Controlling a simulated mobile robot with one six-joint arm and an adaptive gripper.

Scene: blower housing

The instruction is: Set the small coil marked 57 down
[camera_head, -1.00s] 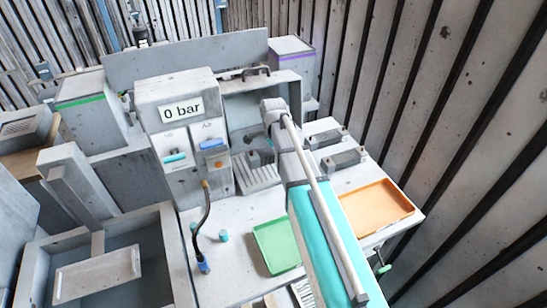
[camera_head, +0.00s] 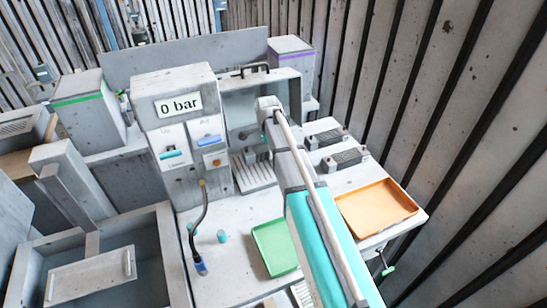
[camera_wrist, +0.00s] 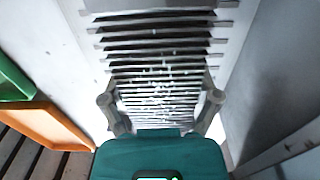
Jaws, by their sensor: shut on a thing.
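My gripper (camera_wrist: 160,108) has its two grey fingers on either side of a finely finned block (camera_wrist: 160,88) in the wrist view, and is shut on it. This looks like the small coil; no number 57 can be read on it. Behind it lies a slatted grey rack (camera_wrist: 160,28), and the fins and slats are hard to tell apart. In the head view the rack (camera_head: 256,176) stands at the open housing, and my arm hides most of the gripper and the coil. I cannot tell whether the coil touches the rack.
A green tray (camera_head: 266,246) and an orange tray (camera_head: 385,214) lie on the bench. Two dark finned blocks (camera_head: 326,138) (camera_head: 346,159) sit on pale bases right of my arm. A hose (camera_head: 203,225) hangs in front.

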